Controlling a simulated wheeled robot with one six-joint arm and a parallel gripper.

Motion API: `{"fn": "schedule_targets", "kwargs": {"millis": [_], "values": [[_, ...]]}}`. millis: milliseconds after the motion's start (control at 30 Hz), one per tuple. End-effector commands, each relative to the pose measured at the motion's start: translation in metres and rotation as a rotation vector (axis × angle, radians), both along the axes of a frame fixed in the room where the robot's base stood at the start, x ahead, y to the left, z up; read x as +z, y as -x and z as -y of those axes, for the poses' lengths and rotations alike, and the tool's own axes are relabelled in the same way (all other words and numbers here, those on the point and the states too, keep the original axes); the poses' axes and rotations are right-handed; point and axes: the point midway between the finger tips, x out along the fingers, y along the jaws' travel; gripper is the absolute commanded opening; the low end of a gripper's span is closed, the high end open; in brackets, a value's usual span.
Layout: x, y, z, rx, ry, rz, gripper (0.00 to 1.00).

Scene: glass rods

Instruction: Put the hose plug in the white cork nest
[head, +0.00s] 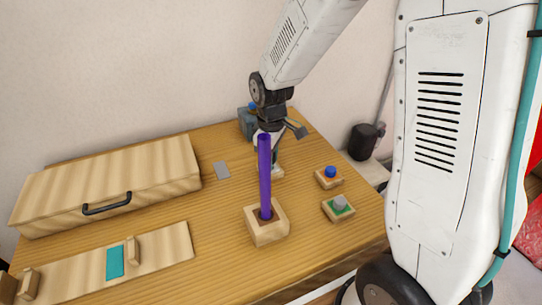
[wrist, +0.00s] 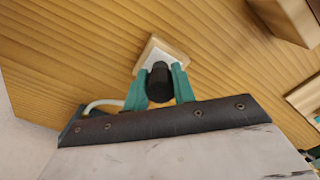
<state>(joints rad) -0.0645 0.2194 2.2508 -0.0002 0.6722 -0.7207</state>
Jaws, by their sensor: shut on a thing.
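The hose plug (wrist: 160,82) is a short black cylinder between the two green fingers of my gripper (wrist: 159,88) in the wrist view. The gripper is shut on it. The white cork nest (wrist: 152,46) is a small wooden block with a white pad, right at the far end of the plug. The plug hides part of the pad, and I cannot tell whether it touches it.
A purple rod (head: 265,178) stands upright in a wooden block (head: 267,236) close in front of my gripper. To the right are nests with a blue plug (head: 331,171) and a grey plug (head: 339,203). A wooden case (head: 150,180) lies left.

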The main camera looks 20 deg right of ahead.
Motion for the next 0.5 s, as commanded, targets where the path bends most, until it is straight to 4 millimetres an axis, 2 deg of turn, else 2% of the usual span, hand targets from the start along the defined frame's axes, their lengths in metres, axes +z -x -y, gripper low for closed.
{"fn": "schedule_targets", "kwargs": {"millis": [500], "values": [[-0.0105,-0.0001,0.0000,0.000,0.000,0.000,0.04]]}}
